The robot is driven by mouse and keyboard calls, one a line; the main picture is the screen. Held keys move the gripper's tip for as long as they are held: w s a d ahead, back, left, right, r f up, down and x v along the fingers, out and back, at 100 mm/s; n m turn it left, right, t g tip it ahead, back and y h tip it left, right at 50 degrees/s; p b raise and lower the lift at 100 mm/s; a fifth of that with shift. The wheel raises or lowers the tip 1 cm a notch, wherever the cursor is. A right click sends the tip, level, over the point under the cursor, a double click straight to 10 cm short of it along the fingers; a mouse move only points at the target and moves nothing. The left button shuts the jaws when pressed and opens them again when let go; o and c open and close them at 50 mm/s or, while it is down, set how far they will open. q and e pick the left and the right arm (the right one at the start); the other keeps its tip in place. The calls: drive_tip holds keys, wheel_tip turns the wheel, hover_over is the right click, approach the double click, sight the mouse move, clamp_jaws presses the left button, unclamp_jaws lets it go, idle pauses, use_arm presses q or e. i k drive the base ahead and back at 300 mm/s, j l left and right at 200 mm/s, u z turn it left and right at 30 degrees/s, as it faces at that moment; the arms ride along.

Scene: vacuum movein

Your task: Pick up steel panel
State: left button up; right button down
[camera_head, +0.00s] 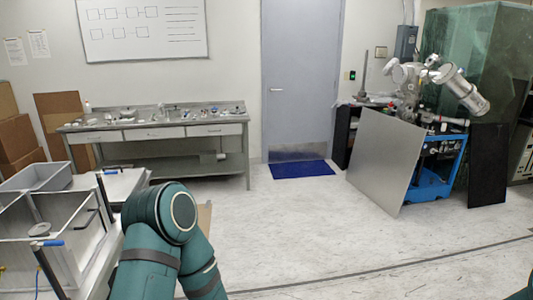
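A flat grey steel panel (385,160) stands on edge, tilted, at the right of the head view. It leans beside a blue cart (430,180) and hides part of it. My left arm shows as teal links at the lower left, but its gripper is out of view. Only a small bit of teal shows at the bottom right corner, and my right gripper is not in view. The panel stands apart from my visible arm links, across open floor.
A metal workbench (155,133) with small items stands at the back left. A table with a metal box (75,240) and a grey tray (38,177) is at the left. A dark panel (487,165) stands right of the cart. The middle floor (290,225) is clear.

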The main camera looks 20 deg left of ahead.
sight(57, 208)
drive_tip(key=i+u, duration=0.6)
drive_tip(key=u, duration=0.2)
drive_tip(key=i+u, duration=0.4)
drive_tip(key=i+l+u, duration=0.8)
drive_tip(key=l+u, duration=0.25)
drive_tip(key=i+l+u, duration=0.15)
drive_tip(key=l+u, duration=0.2)
drive_tip(key=l, duration=0.15)
